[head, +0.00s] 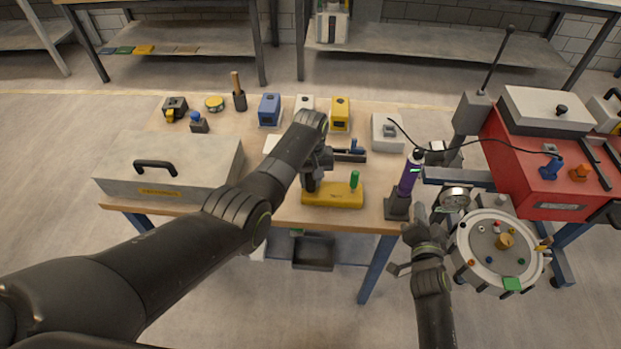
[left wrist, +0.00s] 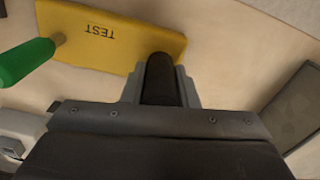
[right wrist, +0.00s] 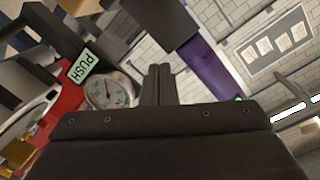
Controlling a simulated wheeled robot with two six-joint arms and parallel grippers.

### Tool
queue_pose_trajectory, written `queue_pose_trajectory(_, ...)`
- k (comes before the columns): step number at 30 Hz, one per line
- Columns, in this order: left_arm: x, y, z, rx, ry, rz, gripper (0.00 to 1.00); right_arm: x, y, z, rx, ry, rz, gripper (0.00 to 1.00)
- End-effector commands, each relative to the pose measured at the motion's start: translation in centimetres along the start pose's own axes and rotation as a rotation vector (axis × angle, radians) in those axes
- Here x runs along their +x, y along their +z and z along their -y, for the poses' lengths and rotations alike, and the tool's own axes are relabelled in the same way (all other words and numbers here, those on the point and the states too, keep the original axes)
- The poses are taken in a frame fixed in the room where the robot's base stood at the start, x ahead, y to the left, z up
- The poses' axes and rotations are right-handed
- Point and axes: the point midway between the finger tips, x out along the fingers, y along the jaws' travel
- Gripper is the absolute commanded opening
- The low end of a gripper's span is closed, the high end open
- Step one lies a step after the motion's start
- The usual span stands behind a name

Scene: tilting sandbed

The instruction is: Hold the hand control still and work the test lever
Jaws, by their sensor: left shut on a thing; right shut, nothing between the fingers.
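A yellow block marked TEST (left wrist: 130,30) lies on the bench, with an upright green-handled lever (head: 354,180) at its right end in the head view. A black post stands at its other end. My left gripper (head: 312,180) is shut around this black post (left wrist: 160,75), with the green handle (left wrist: 25,62) apart from it. A purple handle (head: 410,174) with a cable stands in a black holder at the bench's right edge. My right gripper (head: 420,212) is shut and empty just right of that holder. The right wrist view shows its closed fingers (right wrist: 158,78) beside the purple handle (right wrist: 212,72).
A round pressure gauge (head: 455,198) and a round white drum lid (head: 497,248) stand right of my right gripper. A red machine (head: 535,170) is behind them. A grey lidded case (head: 170,168) fills the bench's left; several small blocks line its back. The cable crosses toward the machine.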

Motion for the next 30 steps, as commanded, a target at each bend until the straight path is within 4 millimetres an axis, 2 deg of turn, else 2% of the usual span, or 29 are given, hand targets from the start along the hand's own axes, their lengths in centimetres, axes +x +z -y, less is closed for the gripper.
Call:
queue_pose_trajectory(7, 0.0, 0.0, 0.0, 0.000, 0.000, 0.000, 0.00, 0.3, -2.5, -2.0, -0.348, 0.113, 0.007, 0.00)
queue_pose_trajectory(13, 0.0, 0.0, 0.0, 0.000, 0.000, 0.000, 0.00, 1.3, -4.7, -1.8, -0.657, 0.153, 0.018, 0.00)
queue_pose_trajectory(20, 0.0, 0.0, 0.0, 0.000, 0.000, 0.000, 0.00, 3.4, -7.8, 0.5, -1.045, 0.160, -0.006, 0.00)
queue_pose_trajectory(30, 0.0, 0.0, 0.0, 0.000, 0.000, 0.000, 0.00, 6.4, -12.8, 5.0, -1.630, 0.195, -0.072, 0.00)
